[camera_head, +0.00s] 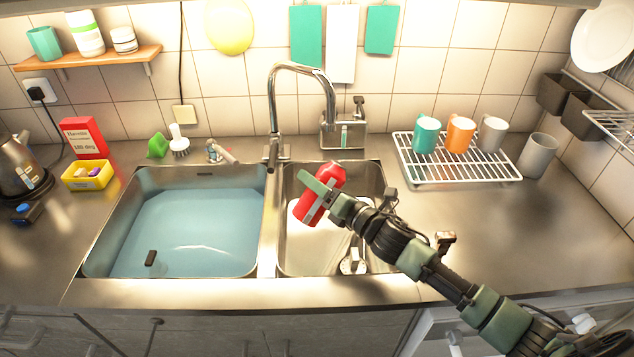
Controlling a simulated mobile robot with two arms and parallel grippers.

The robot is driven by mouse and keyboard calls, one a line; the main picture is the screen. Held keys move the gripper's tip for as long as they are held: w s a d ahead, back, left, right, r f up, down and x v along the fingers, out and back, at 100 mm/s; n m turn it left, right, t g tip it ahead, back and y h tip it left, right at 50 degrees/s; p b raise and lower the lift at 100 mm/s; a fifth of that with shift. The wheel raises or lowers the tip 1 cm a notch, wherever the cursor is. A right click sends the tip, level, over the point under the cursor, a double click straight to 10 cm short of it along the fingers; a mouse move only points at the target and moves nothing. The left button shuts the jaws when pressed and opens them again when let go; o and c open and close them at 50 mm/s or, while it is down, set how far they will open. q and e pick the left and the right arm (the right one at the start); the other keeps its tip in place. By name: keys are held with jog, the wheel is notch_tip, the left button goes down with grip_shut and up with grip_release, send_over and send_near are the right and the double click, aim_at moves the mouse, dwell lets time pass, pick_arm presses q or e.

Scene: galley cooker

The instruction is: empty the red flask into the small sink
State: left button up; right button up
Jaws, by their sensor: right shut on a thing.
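The red flask (313,207) is over the small sink (373,181), the right-hand basin. It is tilted, with one end up and to the right and the other down and to the left. My right gripper (322,194) is shut on the flask, and its green finger crosses the flask's side. Whether the flask is capped or anything flows from it, I cannot tell. My left gripper is not in view.
The large sink (190,225) on the left holds water. The curved tap (272,110) stands behind the divider. A wire rack (455,165) with mugs stands to the right. The right counter's front is mostly clear.

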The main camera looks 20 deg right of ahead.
aim_at(311, 198)
jog(key=shift+s+a+f+m, duration=0.1)
jog(key=shift+a+f+m, duration=0.1)
jog(key=shift+m, duration=0.35)
jog(key=shift+s+a+f+m, duration=0.1)
jog(key=shift+a+f+m, duration=0.1)
jog(key=shift+m, duration=0.35)
jog(key=shift+a+f+m, duration=0.3)
jog(key=shift+f+m, duration=0.35)
jog(key=shift+m, duration=0.55)
jog(key=shift+s+f, duration=0.1)
jog(key=shift+f, duration=0.05)
jog(key=shift+a+f+m, duration=0.15)
jog(key=shift+f+m, duration=0.5)
jog(key=shift+m, duration=0.45)
